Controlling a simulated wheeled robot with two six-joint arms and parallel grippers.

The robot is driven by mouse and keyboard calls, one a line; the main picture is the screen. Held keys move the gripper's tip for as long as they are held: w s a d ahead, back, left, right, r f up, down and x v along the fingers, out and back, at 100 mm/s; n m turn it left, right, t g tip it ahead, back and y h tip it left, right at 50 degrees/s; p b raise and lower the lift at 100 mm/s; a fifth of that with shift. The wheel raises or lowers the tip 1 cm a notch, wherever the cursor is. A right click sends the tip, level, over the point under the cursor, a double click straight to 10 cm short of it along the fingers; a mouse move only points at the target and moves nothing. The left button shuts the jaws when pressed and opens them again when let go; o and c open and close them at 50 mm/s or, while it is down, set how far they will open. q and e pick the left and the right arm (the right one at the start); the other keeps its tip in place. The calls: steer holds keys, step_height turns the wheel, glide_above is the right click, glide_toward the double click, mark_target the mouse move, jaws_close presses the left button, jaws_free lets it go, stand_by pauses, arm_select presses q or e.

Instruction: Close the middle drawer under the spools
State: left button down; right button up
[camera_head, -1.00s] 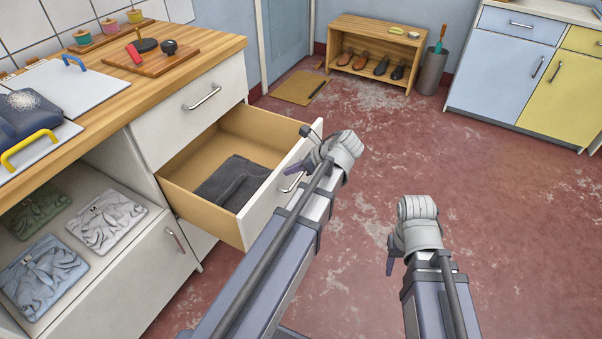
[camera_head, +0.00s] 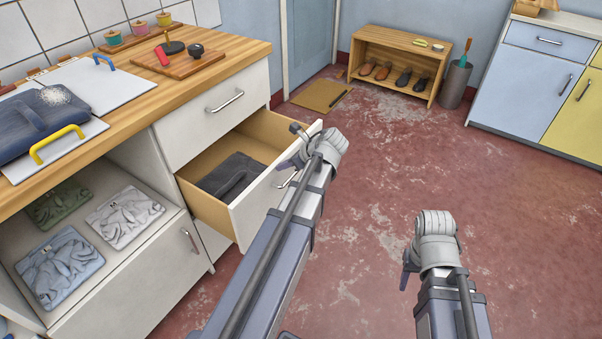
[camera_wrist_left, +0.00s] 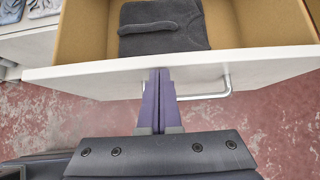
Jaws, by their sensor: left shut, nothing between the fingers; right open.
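The middle drawer (camera_head: 210,214) is partly pulled out below a shut top drawer (camera_head: 200,115). It has a white front, wooden sides and a bar handle (camera_wrist_left: 205,95). A folded dark grey cloth (camera_head: 228,176) lies inside; it also shows in the left wrist view (camera_wrist_left: 165,28). My left gripper (camera_head: 287,163) is at the outer face of the drawer front. In the left wrist view its purple fingers (camera_wrist_left: 160,85) are together and empty, against the front beside the handle. My right gripper (camera_head: 405,278) is open and empty above the floor. Coloured spools (camera_head: 140,29) stand on the worktop.
An open shelf with folded garments (camera_head: 125,217) is left of the drawer. A folded blue garment (camera_head: 45,122) lies on the worktop. A shoe rack (camera_head: 400,65) and grey bin (camera_head: 455,85) stand at the back. The red floor at right is clear.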

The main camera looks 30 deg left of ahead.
arm_select(q)
steer(key=w+a, duration=0.1)
steer(key=a, duration=1.8)
steer(key=shift+w+a, duration=0.3)
